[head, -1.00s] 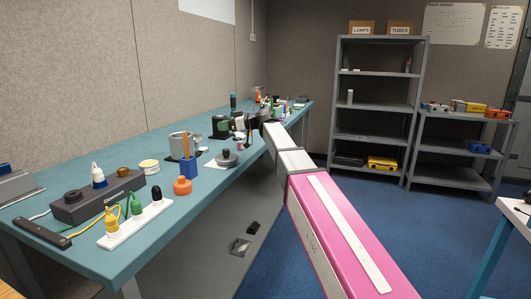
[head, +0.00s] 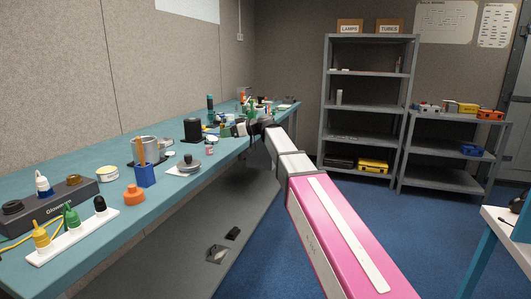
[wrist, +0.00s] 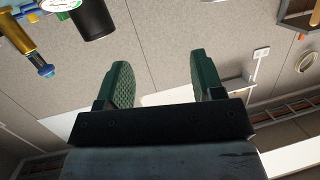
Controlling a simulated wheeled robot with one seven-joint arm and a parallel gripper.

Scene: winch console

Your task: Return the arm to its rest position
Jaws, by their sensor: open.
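My arm, pink and white in the head view, reaches forward along the right edge of the teal bench (head: 60,259). My gripper (head: 238,129) is small and far off in that view, over the bench edge near its far part. In the wrist view my gripper (wrist: 153,85) shows two green textured fingers spread apart with nothing between them. The wrist view looks at the wall upside down, with a black cylinder (wrist: 91,18) at its upper left, apart from the fingers.
A grey shelf (head: 368,100) stands at the back. Blue floor is open right of the bench.

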